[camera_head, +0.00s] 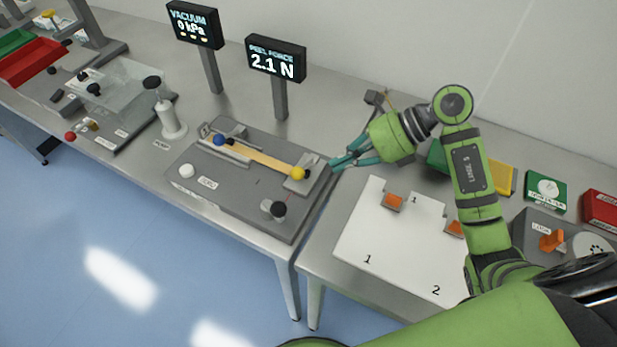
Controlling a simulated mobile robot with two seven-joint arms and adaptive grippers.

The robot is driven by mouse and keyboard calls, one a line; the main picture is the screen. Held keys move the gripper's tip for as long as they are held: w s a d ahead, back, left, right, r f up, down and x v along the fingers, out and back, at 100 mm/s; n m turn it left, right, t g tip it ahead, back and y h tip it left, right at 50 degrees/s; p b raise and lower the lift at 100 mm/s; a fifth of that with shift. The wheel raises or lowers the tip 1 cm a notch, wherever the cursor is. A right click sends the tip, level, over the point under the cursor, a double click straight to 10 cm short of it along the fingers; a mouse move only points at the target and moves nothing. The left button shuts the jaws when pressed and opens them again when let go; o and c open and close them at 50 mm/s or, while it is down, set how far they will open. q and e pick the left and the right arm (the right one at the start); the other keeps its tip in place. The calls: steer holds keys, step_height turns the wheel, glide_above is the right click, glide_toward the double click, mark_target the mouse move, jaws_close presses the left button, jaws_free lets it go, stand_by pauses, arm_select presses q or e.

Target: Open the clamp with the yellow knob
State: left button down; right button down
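The yellow knob (297,173) sits on a small light clamp block (302,183) at the right end of a grey fixture plate (225,190). A tan strip (258,157) runs from this clamp to a blue knob (219,140) at the plate's left end. Whether the clamp is open cannot be told. My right gripper (335,164) has teal fingers pointing left, just right of the yellow knob and apart from it. A gap shows between its fingers, with nothing visible in them. My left gripper is out of view.
A display reading 2.1 N (275,60) stands on a post behind the plate. A black knob (278,208) and a white knob (186,171) are on the plate. A white board (370,240) with orange pieces lies right. A white post (168,118) stands left.

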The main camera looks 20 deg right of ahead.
mark_target(307, 191)
steer(key=shift+s+d+f, duration=0.15)
steer(key=shift+d+f, duration=0.05)
steer(key=shift+d, duration=0.15)
steer(key=p+x, duration=0.3)
steer(key=x, duration=0.6)
steer(key=shift+a+f, duration=0.35)
steer(key=shift+f, duration=0.1)
